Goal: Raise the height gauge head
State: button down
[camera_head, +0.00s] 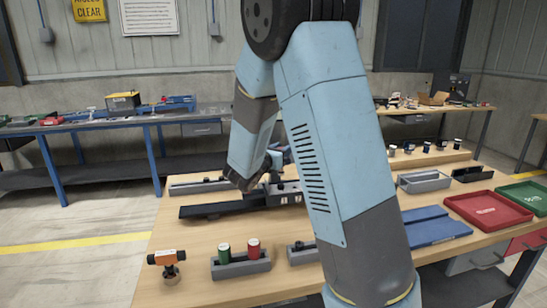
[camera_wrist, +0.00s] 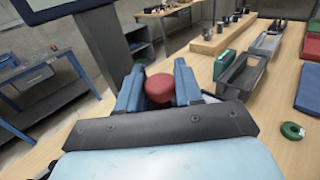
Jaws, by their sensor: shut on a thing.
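In the wrist view my gripper (camera_wrist: 158,75) has its two blue fingers on either side of a round red knob (camera_wrist: 159,88), shut on it. A tall dark grey post (camera_wrist: 97,50) stands just left of the fingers, with a light panel (camera_wrist: 45,6) at the upper left. I cannot tell for certain whether these belong to the height gauge. In the head view my arm covers most of the work area around the gripper, and the red knob is hidden there. A long dark bar (camera_head: 215,210) lies on the table beside the arm.
The wooden table holds a block with green and red cylinders (camera_head: 240,265), an orange-and-black device (camera_head: 166,262), a blue plate (camera_head: 432,226), a red tray (camera_head: 487,210) and a green tray (camera_head: 524,197). A green ring (camera_wrist: 292,131) lies at the right in the wrist view.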

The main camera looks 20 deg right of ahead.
jog(key=shift+w+r, duration=0.15)
jog(key=shift+r, duration=0.3)
jog(key=c, duration=0.8)
grip_release()
jog(key=shift+f, duration=0.1)
jog(key=shift+a, duration=0.1)
jog(key=shift+s+a, duration=0.2)
jog(key=shift+s, duration=0.15)
jog(key=v, duration=1.3)
